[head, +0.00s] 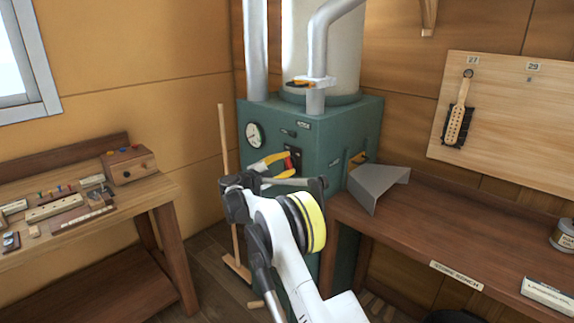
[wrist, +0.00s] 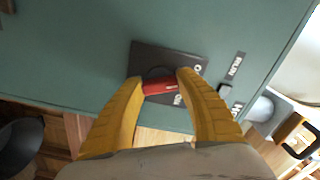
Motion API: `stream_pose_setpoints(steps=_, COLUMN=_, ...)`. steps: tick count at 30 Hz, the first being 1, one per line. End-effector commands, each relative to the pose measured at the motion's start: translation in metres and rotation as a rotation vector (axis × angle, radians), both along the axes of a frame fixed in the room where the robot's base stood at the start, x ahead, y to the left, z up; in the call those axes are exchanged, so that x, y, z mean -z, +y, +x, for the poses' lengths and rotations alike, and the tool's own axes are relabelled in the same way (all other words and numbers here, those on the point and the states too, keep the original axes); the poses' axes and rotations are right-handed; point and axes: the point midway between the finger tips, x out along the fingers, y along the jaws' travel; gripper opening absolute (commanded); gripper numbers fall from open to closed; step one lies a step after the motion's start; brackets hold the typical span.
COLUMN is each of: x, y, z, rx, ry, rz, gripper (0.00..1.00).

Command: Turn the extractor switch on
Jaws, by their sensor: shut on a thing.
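The extractor switch has a red handle (wrist: 159,87) on a dark plate (wrist: 150,57), fixed to the green cabinet (wrist: 70,55). In the head view the dark plate (head: 295,156) shows on the cabinet's front, partly behind my gripper. My gripper (head: 284,164) reaches the cabinet front, its yellow fingers on either side of the red handle. In the wrist view my gripper (wrist: 161,83) is shut on the handle, one fingertip at each end. White marks on the plate are partly covered, so I cannot tell the switch's setting.
A round gauge (head: 255,135) is left of the switch. A wooden pole (head: 226,170) stands beside the cabinet. A grey angled hood (head: 378,186) sits on the right bench (head: 440,235). The left bench (head: 150,193) holds small tools and a wooden box (head: 128,164).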

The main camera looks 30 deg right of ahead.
Motion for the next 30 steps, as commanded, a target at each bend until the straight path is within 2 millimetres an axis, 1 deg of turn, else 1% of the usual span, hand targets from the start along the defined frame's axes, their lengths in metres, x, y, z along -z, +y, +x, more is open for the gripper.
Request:
stream_pose_setpoints(steps=5, x=-0.0010, y=-0.0006, z=0.0001, rx=0.000, ry=-0.033, rz=0.011, gripper=0.11)
stream_pose_setpoints(steps=11, x=-0.0020, y=-0.0007, z=0.0003, rx=0.000, ry=-0.133, rz=0.047, gripper=0.11)
stream_pose_setpoints(steps=30, x=-0.0024, y=-0.0008, z=0.0003, rx=-0.001, ry=-0.678, rz=0.244, gripper=0.12)
